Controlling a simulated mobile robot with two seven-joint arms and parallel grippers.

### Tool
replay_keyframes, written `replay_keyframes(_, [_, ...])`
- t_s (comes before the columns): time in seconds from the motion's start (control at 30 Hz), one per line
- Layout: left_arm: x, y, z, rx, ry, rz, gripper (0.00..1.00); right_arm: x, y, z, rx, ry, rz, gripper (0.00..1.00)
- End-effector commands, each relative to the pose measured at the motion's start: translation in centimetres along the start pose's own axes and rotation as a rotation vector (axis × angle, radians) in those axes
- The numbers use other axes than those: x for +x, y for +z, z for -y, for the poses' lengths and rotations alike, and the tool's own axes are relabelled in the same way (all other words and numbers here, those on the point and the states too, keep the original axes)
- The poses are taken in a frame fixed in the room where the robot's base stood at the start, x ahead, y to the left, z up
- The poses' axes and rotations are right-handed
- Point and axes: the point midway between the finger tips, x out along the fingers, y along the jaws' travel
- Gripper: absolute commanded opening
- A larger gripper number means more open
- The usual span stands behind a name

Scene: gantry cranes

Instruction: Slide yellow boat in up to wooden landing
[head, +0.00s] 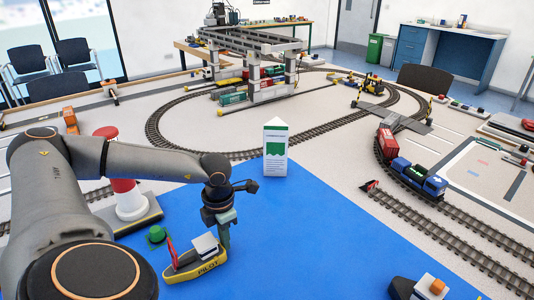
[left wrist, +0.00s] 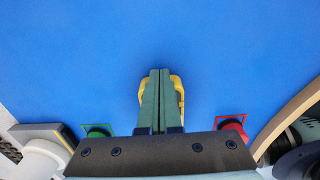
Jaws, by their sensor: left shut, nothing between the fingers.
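The yellow boat (head: 195,266), marked PILOT, with a white and dark cabin, sits on the blue surface at the lower middle of the head view. In the left wrist view only yellow edges (left wrist: 179,88) show around the fingers. My left gripper (head: 224,240) is shut and empty, pointing down at the boat's right end; it also shows in the left wrist view (left wrist: 160,75). I cannot tell whether it touches the hull. I cannot make out the wooden landing in the head view. A curved wooden edge (left wrist: 292,118) shows in the left wrist view; I cannot tell what it belongs to.
A green marker (head: 156,236) and a red piece (head: 171,252) stand near the boat's left end. The red-and-white lighthouse (head: 122,180) is behind my left arm. A white three-sided sign (head: 276,148) stands at the blue area's far edge. A dark boat (head: 420,288) is lower right. Blue between is clear.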

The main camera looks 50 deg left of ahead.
Motion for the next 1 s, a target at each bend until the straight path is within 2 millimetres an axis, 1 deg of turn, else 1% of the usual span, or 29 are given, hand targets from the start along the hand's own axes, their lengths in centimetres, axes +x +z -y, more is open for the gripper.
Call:
replay_keyframes(0.1, [0.1, -0.8, -0.1, -0.002, 0.000, -0.004, 0.00, 0.1, 0.1, 0.0, 0.000, 0.000, 0.001, 0.80])
replay_keyframes(1.0, [0.0, -5.2, 0.0, -0.002, 0.000, -0.003, 0.00, 0.2, 0.7, -0.2, -0.001, 0.002, 0.003, 0.80])
